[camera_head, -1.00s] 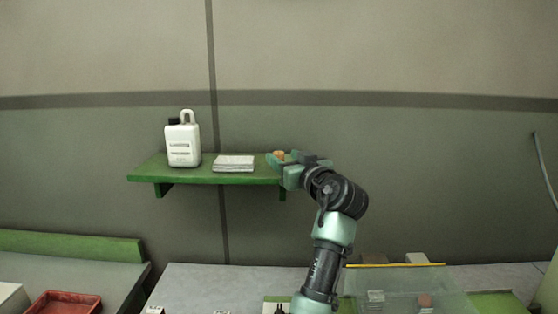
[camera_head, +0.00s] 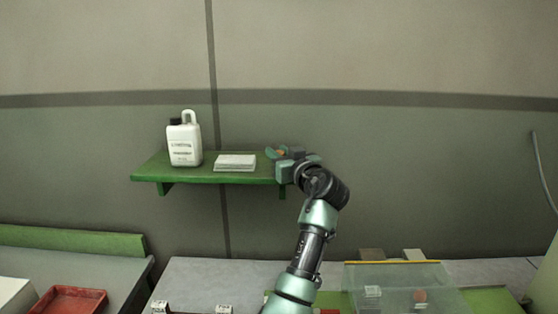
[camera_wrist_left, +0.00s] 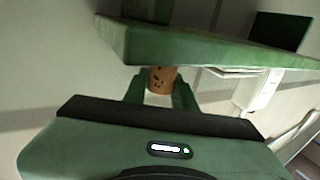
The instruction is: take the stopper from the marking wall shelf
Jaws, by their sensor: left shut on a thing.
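The cork stopper (camera_wrist_left: 162,79) is brown with dark specks and sits between the two green fingers of my left gripper in the left wrist view. My left gripper (camera_head: 277,152) is shut on it at the right end of the green wall shelf (camera_head: 205,176). In the head view only a small orange bit of the stopper (camera_head: 281,153) shows; the fingers hide the rest. I cannot tell whether the stopper still touches the shelf. The shelf edge also shows close by in the left wrist view (camera_wrist_left: 200,46). My right gripper is not in view.
A white jug (camera_head: 184,143) stands on the shelf's left part, with a white stack (camera_head: 235,161) beside it near the gripper. Below are a grey worktop (camera_head: 205,278), a clear box (camera_head: 400,285) and a red tray (camera_head: 68,300). The wall above the shelf is bare.

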